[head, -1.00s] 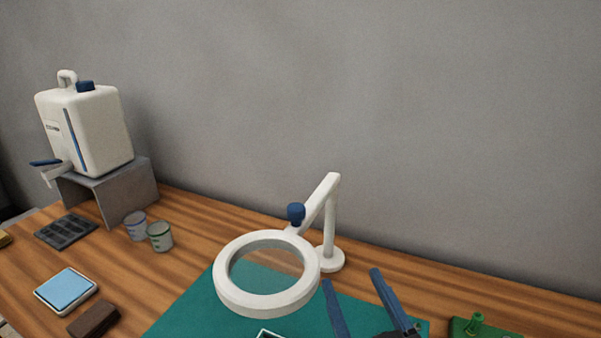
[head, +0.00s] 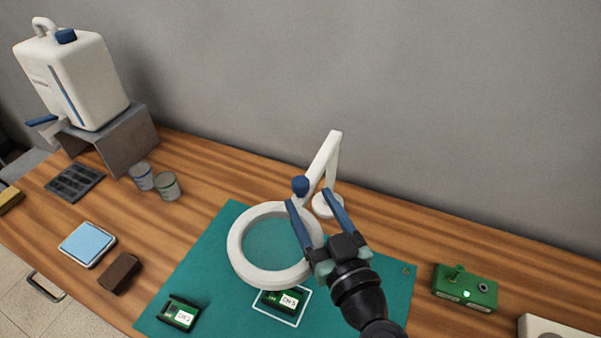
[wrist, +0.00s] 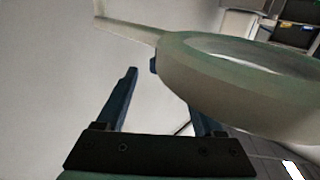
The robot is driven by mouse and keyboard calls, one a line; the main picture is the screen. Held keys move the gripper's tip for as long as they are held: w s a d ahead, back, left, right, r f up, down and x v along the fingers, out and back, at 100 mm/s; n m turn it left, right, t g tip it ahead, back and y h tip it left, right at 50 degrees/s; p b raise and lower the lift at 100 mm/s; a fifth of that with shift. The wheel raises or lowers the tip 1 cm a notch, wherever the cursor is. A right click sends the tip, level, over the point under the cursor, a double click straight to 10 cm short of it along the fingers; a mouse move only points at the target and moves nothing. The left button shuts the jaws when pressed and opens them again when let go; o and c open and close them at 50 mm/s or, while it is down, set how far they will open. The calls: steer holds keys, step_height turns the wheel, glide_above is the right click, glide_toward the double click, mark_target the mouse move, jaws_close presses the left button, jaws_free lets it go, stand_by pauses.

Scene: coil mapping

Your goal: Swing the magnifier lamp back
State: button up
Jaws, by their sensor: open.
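The magnifier lamp has a white ring head (head: 243,268), a jointed white arm (head: 322,162) and a round base at the back of the green mat. A blue knob (head: 300,186) sits where the arm meets the ring. My gripper (head: 309,198) is open, its blue fingers reaching up by the ring's right side, near the knob. In the wrist view the ring (wrist: 215,95) is close on the right, overlapping the right finger, and the knob (wrist: 154,65) shows partly between the fingertips. I cannot tell whether a finger touches the lamp.
The green mat (head: 205,262) holds two green boards, one labelled board (head: 285,300) in a white outline under the ring. A green box (head: 465,287) stands at right. Two cups (head: 166,187), a blue pad (head: 87,244), a brown block (head: 120,273) and a white canister (head: 75,80) are at left.

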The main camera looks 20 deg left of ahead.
mark_target(304, 191)
steer(key=shift+p+x, duration=0.65)
steer(key=shift+x, duration=2.1)
jaws_close()
